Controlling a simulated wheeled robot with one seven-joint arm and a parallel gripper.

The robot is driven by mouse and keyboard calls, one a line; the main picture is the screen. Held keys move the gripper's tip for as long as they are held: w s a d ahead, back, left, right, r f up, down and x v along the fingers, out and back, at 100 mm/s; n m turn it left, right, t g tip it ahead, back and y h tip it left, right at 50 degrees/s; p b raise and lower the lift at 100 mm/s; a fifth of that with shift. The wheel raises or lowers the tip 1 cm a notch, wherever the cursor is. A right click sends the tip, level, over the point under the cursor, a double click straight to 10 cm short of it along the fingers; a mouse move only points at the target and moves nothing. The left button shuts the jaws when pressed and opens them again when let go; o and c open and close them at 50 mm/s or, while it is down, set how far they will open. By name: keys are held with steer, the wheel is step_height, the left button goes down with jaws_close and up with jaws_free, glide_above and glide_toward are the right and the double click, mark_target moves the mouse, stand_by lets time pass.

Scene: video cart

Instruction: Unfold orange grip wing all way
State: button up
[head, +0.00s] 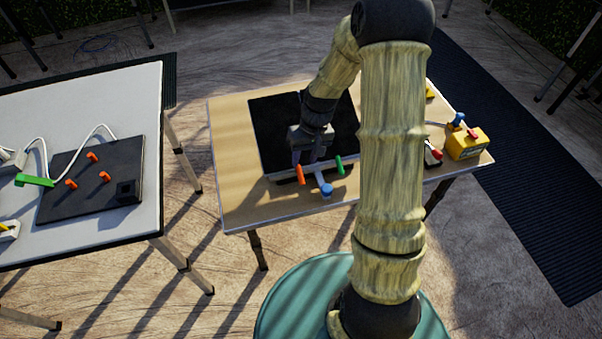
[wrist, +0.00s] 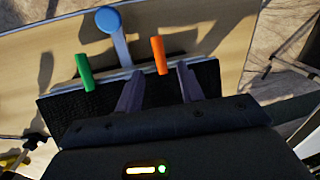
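The orange grip wing (head: 300,175) is a short bar at the front edge of a black panel on the wooden table. In the wrist view the orange grip wing (wrist: 158,55) stands beyond and between my fingertips. My gripper (head: 307,158) is above the panel's front edge, pointing down. In the wrist view my gripper (wrist: 160,80) has its two fingers apart with a gap between them. I cannot tell whether either finger touches the wing. A green wing (wrist: 84,72) is to the left there, with a round blue-ended lever (wrist: 108,22) between the two wings.
The black panel (head: 272,125) lies on the wooden table (head: 232,170). A yellow box (head: 466,144) with red and blue parts stands at the table's right. A white table (head: 110,95) at left holds another black board (head: 125,160) with orange pegs. A floor gap separates the tables.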

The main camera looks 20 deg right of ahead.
mark_target(301, 173)
steer(key=f, duration=0.4)
steer(key=a+f, duration=0.1)
steer(key=f, duration=0.2)
steer(key=shift+a+b, duration=0.1)
steer(key=shift+b, duration=0.3)
steer(key=c, duration=0.8)
